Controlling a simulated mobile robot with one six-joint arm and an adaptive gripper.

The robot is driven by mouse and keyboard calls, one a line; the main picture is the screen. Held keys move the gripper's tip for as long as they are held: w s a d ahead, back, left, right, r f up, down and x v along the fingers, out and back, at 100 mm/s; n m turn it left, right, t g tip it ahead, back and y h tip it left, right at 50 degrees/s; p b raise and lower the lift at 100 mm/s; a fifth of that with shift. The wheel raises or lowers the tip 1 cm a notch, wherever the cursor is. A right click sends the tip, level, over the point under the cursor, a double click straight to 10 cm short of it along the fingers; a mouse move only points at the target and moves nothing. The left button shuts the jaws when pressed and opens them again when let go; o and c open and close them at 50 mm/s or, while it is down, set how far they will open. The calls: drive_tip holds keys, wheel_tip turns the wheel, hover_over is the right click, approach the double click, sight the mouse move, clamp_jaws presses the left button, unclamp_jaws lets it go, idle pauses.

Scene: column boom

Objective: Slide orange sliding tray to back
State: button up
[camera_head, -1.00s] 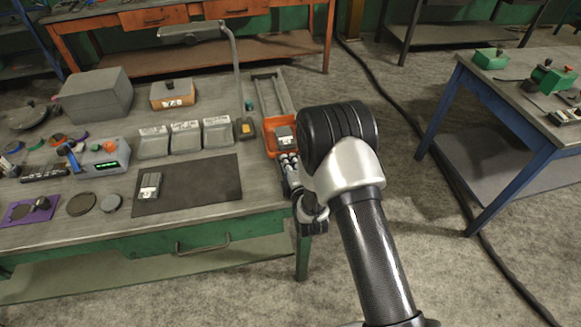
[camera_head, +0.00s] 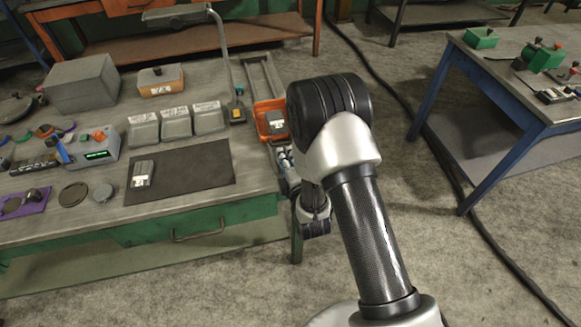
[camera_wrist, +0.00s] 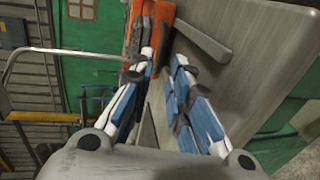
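The orange sliding tray (camera_head: 263,126) sits at the right end of the green-fronted workbench, at the near end of a pair of grey rails (camera_head: 262,78). A small grey box (camera_head: 276,120) lies in it. My gripper (camera_head: 284,156) is just in front of the tray, at the bench's right edge, partly hidden by my arm. In the wrist view an orange part, apparently the tray (camera_wrist: 134,30), shows beyond the fingertips (camera_wrist: 165,62).
A lamp (camera_head: 237,113) stands left of the tray. Three grey bins (camera_head: 176,122), a dark mat (camera_head: 195,172) and a grey block (camera_head: 83,84) are further left. A blue-legged table (camera_head: 470,110) stands at right, with open floor between.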

drive_tip(key=v, duration=0.6)
drive_tip(key=shift+c, duration=0.4)
